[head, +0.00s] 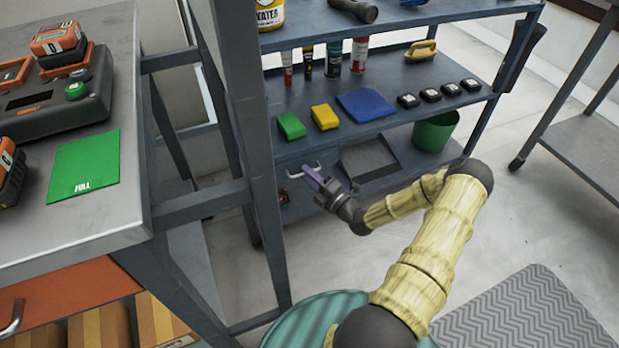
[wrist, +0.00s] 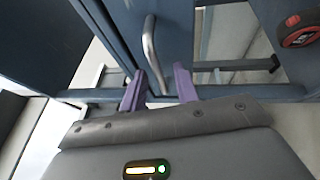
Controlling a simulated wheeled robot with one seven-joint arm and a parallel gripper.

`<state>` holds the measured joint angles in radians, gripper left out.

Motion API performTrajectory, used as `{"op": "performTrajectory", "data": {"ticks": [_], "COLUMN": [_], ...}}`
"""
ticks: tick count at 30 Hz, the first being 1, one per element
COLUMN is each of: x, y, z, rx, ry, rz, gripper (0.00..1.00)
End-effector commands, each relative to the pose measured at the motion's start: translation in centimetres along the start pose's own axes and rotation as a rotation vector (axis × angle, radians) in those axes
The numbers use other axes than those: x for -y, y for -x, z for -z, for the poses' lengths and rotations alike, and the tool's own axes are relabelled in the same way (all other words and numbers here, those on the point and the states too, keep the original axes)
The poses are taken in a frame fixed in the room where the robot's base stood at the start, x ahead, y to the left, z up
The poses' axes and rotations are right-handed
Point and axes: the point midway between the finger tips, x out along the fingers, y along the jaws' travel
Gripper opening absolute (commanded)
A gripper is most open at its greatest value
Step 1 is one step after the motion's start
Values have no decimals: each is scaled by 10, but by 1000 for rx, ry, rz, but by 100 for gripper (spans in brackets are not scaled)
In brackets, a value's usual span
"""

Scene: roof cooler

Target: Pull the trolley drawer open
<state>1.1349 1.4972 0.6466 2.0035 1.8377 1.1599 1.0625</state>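My gripper (head: 311,173), with purple fingers, is at the lower front of the blue-grey shelf trolley. A bent metal bar handle (head: 295,176) shows right at the fingertips. In the wrist view the handle (wrist: 150,42) stands out from a blue-grey panel (wrist: 172,28), which looks like the drawer front. The fingers (wrist: 158,73) are apart, with the handle's lower end between them. I see a gap on both sides and cannot tell whether either finger touches it. The drawer looks shut, though my gripper and arm hide part of its front.
The trolley shelf (head: 385,78) holds sponges, a blue cloth, bottles and small black boxes. A green bucket (head: 435,131) stands lower right. A workbench (head: 110,215) with an orange drawer (head: 75,300) is at left. Another table (head: 585,150) is at right.

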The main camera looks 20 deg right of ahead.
Motion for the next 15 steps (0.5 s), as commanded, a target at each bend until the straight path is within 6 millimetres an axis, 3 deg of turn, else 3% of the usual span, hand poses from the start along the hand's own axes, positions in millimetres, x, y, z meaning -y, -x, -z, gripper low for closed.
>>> {"op": "performTrajectory", "data": {"ticks": [3,8,15], "x": [0,0,0], "y": [0,0,1], "z": [0,0,0], "rx": [0,0,0], "ry": [0,0,0], "rz": [0,0,0], "gripper": [31,1,0]}}
